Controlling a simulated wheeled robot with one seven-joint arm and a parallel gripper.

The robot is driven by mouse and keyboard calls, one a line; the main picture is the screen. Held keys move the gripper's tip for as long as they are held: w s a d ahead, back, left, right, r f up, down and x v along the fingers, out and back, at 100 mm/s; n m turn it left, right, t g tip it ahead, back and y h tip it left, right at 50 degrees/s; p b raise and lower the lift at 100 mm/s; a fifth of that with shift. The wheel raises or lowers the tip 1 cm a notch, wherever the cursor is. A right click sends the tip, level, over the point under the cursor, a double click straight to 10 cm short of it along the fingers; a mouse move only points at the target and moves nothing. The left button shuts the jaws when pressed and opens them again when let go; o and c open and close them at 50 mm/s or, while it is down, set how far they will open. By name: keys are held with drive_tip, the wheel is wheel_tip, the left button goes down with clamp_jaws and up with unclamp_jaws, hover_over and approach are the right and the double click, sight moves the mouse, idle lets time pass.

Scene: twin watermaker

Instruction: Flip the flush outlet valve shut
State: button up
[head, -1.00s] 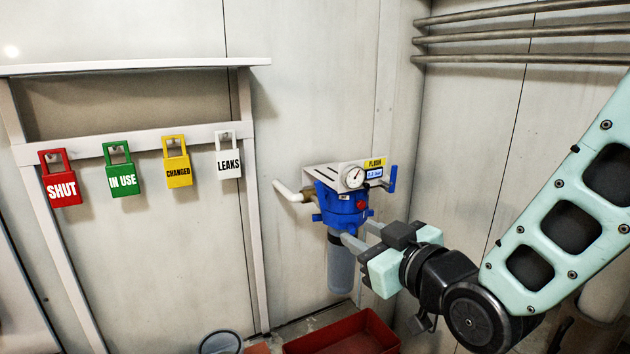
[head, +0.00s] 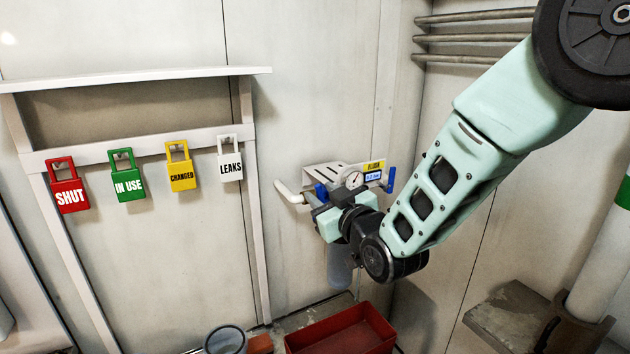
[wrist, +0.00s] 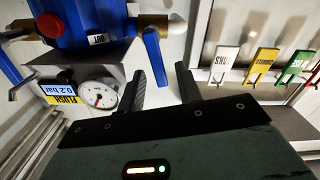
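The blue filter housing (wrist: 75,20) is on the wall, with a clear bowl (head: 340,268) below it in the head view. The wrist view shows an "OUT" label (wrist: 97,39) and, beside it, a blue valve lever (wrist: 154,60) set across the pipe (wrist: 150,22). That lever also shows upright in the head view (head: 321,192). My gripper (wrist: 163,88) is open, its two dark fingers on either side of the lever's free end in the wrist picture. I cannot tell whether they touch it. My gripper (head: 318,210) hides most of the housing in the head view.
A second blue lever (head: 391,180) is at the right, by the yellow flush label (head: 374,166) and pressure gauge (head: 354,180). A red bin (head: 340,335) and bucket (head: 226,341) are below.

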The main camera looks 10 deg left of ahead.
sight(321, 187)
drive_tip(key=shift+p+x, duration=0.4)
drive_tip(key=shift+x, duration=1.55)
clamp_jaws()
drive_tip(key=b, duration=0.1)
drive_tip(key=m+b, duration=0.1)
drive_tip(key=shift+w+d+f+m+b, duration=0.15)
drive_tip(key=shift+d+f+m+b, duration=0.15)
drive_tip(key=shift+b, duration=0.1)
drive_tip(key=shift+w+d+r+m+b, duration=0.1)
drive_tip(key=shift+d+r+m+b, duration=0.15)
drive_tip(key=shift+m+b, duration=0.5)
drive_tip(key=shift+r, duration=0.1)
unclamp_jaws()
drive_tip(key=shift+w, duration=0.1)
